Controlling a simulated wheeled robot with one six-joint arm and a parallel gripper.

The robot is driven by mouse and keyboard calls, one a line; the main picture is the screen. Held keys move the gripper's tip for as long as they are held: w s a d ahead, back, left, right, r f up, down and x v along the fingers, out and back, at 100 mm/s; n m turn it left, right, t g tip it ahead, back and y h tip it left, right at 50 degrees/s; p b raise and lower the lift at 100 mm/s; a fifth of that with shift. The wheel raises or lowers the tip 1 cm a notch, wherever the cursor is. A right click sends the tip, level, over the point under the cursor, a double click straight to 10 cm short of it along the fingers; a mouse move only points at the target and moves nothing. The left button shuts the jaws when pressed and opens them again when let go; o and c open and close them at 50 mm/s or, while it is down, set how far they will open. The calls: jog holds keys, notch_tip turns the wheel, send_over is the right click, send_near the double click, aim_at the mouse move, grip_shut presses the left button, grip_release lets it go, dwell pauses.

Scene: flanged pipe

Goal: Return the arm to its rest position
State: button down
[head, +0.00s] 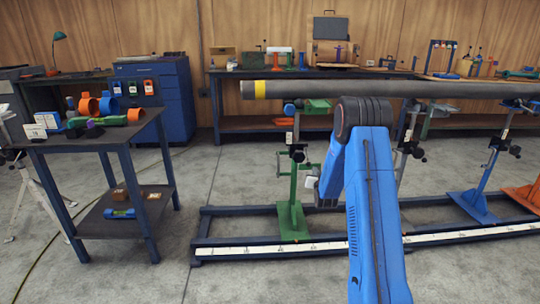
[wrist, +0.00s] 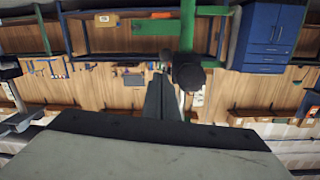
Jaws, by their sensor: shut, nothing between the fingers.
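My blue arm (head: 375,215) rises from the bottom of the head view to a dark elbow joint (head: 362,112), then folds down behind itself to the left. My gripper is mostly hidden behind the arm in the head view. In the wrist view my gripper (wrist: 163,75) is shut, its dark fingers together and empty. The long grey pipe (head: 400,89) with a yellow band lies level on stands behind the elbow. A green stand (head: 292,190) is just left of the folded arm; its dark knob (wrist: 188,73) appears beside the fingers in the wrist view, contact unclear.
A dark side table (head: 100,138) with orange and green parts stands at left. A dark floor rail (head: 240,242) runs beneath the stands. A blue cabinet (head: 178,100) and workbench (head: 235,75) line the back wall. Bare floor lies between side table and rail.

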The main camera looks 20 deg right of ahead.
jog(key=s+a+r+n+g+y, duration=0.1)
jog(key=s+a+r+g+y, duration=0.15)
jog(key=s+a+r, duration=0.65)
jog(key=s+a+r+n+g, duration=0.1)
jog(key=s+a+r+g, duration=0.1)
jog(key=s+a+r, duration=0.4)
jog(key=s+a+r+n+g, duration=0.1)
jog(key=s+a+r, duration=0.25)
jog(key=s, duration=0.35)
jog(key=s+a+g+y, duration=0.1)
jog(key=s+a+g, duration=0.1)
jog(key=s, duration=1.1)
jog(key=s+a+f+n+g+y, duration=0.1)
jog(key=s+a, duration=0.4)
jog(key=s, duration=0.9)
jog(key=s+a+n+g+y, duration=0.1)
jog(key=s+a+g, duration=0.2)
jog(key=s, duration=1)
jog(key=shift+s+a+f, duration=0.2)
jog(key=shift+a, duration=0.5)
jog(key=shift+d, duration=0.1)
